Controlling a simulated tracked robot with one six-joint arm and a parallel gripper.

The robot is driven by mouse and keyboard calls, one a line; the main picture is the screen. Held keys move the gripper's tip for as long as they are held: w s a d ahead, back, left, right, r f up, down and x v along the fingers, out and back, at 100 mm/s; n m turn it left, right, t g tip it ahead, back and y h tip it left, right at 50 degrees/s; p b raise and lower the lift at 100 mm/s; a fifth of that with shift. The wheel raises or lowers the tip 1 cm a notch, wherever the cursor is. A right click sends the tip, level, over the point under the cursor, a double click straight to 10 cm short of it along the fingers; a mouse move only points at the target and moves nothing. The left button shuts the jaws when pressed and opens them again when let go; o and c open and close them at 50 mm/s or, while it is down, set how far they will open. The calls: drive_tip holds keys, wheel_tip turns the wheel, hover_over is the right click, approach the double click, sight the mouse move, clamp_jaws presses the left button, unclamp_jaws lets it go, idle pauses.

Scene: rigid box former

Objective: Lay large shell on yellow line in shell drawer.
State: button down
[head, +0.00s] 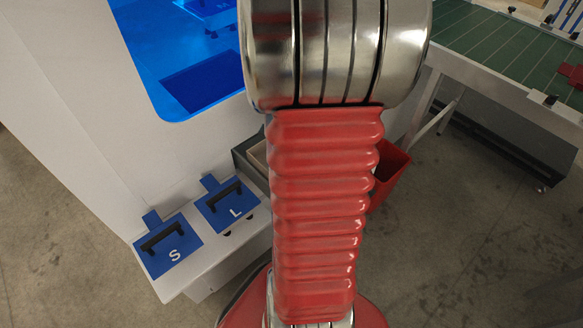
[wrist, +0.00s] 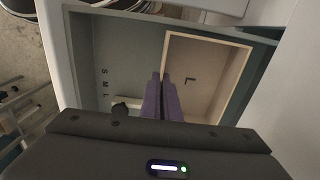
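The large shell (wrist: 205,55) is a beige open box marked L in the wrist view. It is inside the grey shell drawer (wrist: 120,50), towards its right side. My gripper (wrist: 160,76) has its two purple fingers close together, one on each side of the shell's left wall, and looks shut on it. The fingers hide the lower part of that wall. I cannot make out a yellow line; a pale strip (wrist: 128,102) shows left of the fingers. In the head view my arm hides most of the drawer (head: 243,158) and the gripper.
The drawer floor carries the letters S, M and L (wrist: 104,85). Blue plates marked S (head: 168,245) and L (head: 228,207) lie on a white ledge. A red bin (head: 388,172) is right of my arm. A green-topped table (head: 500,45) stands at the upper right.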

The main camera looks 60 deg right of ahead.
wheel_tip(320, 180, down, 4)
drive_tip(key=shift+r, duration=0.15)
drive_tip(key=shift+w+f, duration=0.15)
drive_tip(key=shift+f, duration=0.2)
drive_tip(key=c, duration=2)
unclamp_jaws()
drive_tip(key=shift+f, duration=0.1)
wheel_tip(320, 180, up, 12)
drive_tip(key=shift+r, duration=0.15)
